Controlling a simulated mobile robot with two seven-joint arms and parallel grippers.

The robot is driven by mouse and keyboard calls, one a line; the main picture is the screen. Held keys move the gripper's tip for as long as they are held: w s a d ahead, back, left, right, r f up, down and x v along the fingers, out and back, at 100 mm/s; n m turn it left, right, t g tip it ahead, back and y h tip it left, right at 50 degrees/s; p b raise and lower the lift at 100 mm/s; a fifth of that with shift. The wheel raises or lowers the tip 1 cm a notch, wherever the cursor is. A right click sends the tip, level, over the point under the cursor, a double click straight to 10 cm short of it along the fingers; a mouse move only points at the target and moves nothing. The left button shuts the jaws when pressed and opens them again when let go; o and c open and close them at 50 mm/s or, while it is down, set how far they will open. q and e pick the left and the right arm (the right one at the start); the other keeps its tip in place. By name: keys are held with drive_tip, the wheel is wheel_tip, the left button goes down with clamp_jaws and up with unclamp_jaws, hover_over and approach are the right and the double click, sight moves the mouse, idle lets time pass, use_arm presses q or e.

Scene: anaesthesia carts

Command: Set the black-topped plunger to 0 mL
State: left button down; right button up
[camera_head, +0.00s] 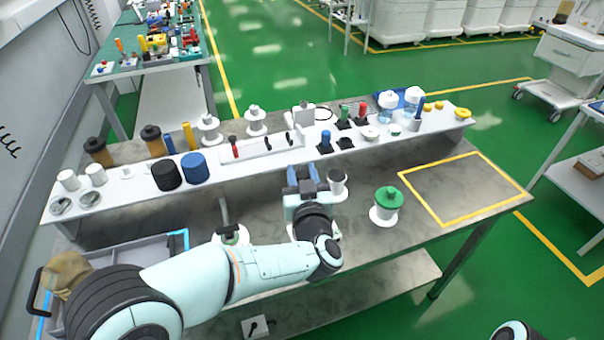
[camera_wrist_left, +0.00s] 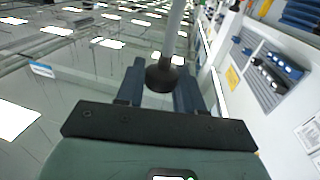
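My left gripper (camera_head: 303,174) is over the middle of the bench, its two blue fingers apart. In the left wrist view the left gripper (camera_wrist_left: 160,90) shows a round black knob (camera_wrist_left: 163,76) on a grey rod (camera_wrist_left: 174,28), in line with the gap between the fingers. I cannot tell whether the fingers touch the knob. In the head view the black knob is not clearly seen; my gripper and forearm cover that spot. A small grey cylinder with a dark top (camera_head: 337,184) stands just right of the gripper. My right gripper is not in view.
A green-topped white container (camera_head: 386,203) stands to the right on the bench. A grey rod (camera_head: 224,209) rises behind my forearm. The raised shelf (camera_head: 120,195) behind holds several jars and fittings. The yellow-outlined area (camera_head: 462,190) at right is clear. A tray (camera_head: 130,252) is at left.

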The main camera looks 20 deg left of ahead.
use_arm(q)
wheel_tip(320, 180, down, 9)
drive_tip(key=b, duration=0.5)
drive_tip(key=shift+r, duration=0.1)
drive_tip(key=shift+s, duration=0.1)
drive_tip(key=c, duration=0.8)
unclamp_jaws()
drive_tip(key=shift+r, duration=0.1)
drive_tip(key=v, duration=1.3)
